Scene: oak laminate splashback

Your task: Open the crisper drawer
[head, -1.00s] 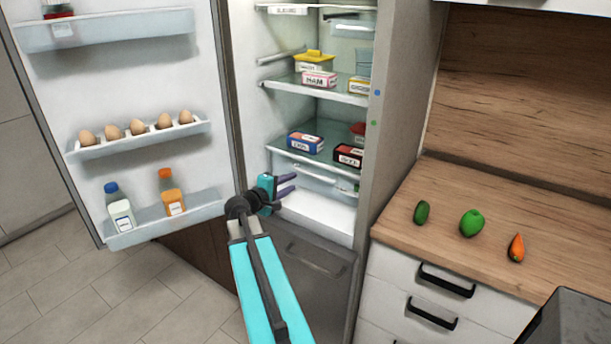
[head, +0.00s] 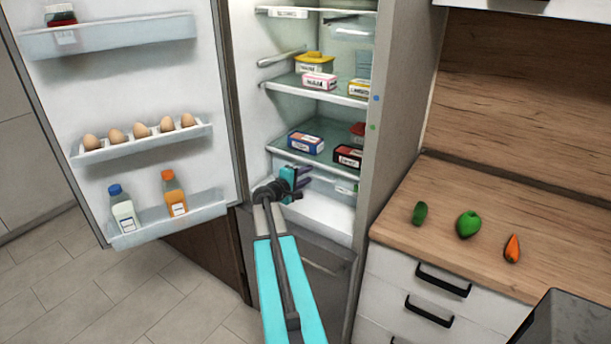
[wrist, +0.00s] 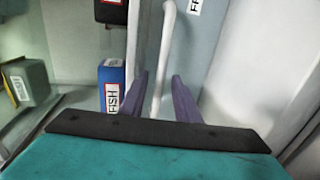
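The crisper drawer (head: 345,187) is a pale translucent bin under the lowest glass shelf of the open fridge. It looks shut, and my gripper hides part of its front. My gripper (head: 306,178), teal with purple fingers, is in front of the drawer. In the wrist view my gripper (wrist: 158,78) is open. The drawer's white bar handle (wrist: 167,45) runs between the two fingers, with a visible gap on each side. The drawer front (wrist: 184,50) lies behind the bar and carries a partly cut-off label.
The fridge door (head: 150,90) stands wide open at left, with eggs and bottles in its racks. Boxes stand on the glass shelves (head: 330,92) above the drawer. The fridge side wall (head: 390,130) is close on the right. A counter (head: 445,185) with vegetables lies beyond it.

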